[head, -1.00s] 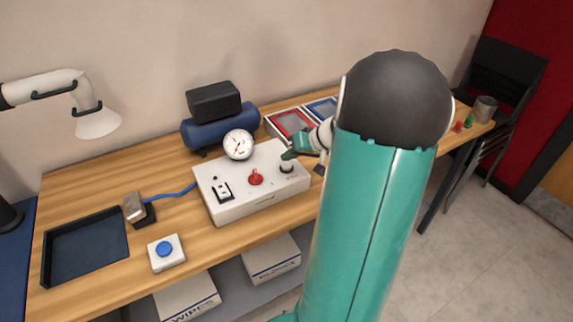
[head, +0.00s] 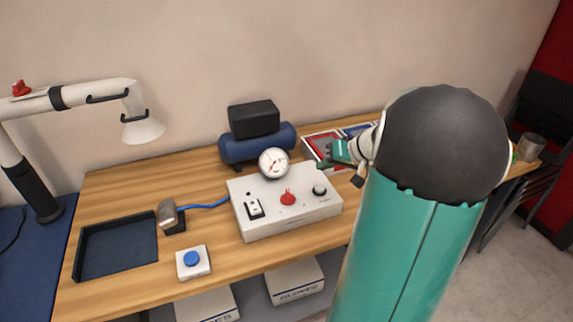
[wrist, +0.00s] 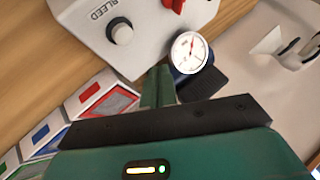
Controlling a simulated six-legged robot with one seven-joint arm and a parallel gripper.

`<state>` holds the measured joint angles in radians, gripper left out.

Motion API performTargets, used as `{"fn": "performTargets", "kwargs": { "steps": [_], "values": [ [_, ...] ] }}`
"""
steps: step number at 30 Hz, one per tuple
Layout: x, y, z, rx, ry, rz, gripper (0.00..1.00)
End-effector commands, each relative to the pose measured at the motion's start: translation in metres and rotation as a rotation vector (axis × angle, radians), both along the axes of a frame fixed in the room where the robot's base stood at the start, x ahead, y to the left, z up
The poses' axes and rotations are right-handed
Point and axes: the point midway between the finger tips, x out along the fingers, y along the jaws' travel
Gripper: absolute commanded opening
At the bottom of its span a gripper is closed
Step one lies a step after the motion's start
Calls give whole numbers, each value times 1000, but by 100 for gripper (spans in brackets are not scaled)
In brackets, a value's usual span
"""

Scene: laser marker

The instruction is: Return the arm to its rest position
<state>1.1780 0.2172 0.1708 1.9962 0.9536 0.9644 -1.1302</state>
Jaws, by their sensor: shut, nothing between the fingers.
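My arm, teal with a dark rounded joint, fills the right of the head view. My gripper (head: 336,152) is above the far right end of the white control box (head: 262,229), near the red-rimmed tray. In the wrist view my gripper (wrist: 158,75) shows as two teal fingers pressed together with nothing between them. The fingertips are apart from the black knob (head: 320,190), which also shows in the wrist view (wrist: 122,34). Part of my arm's middle is hidden behind the dark joint.
The round gauge (head: 273,163) and blue tank (head: 238,148) stand behind the box. Red and blue bins (head: 312,142) lie beyond my gripper. A dark tray (head: 82,262), blue button (head: 192,259) and white extraction arm (head: 100,90) are at left. Bare wood (head: 130,187) lies between.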

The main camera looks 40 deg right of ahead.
Motion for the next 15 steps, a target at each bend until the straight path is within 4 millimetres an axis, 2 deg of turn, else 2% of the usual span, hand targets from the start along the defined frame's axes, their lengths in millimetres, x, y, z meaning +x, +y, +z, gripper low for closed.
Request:
{"fn": "performTargets", "kwargs": {
  "steps": [8, 11, 14, 15],
  "values": [
    [2, 5, 1, -3, 7, 8, 0],
    [8, 29, 9, -14, 36, 42, 0],
    [14, 73, 20, -41, 92, 101, 0],
    [15, 94, 25, -55, 120, 125, 0]
  ]
}}
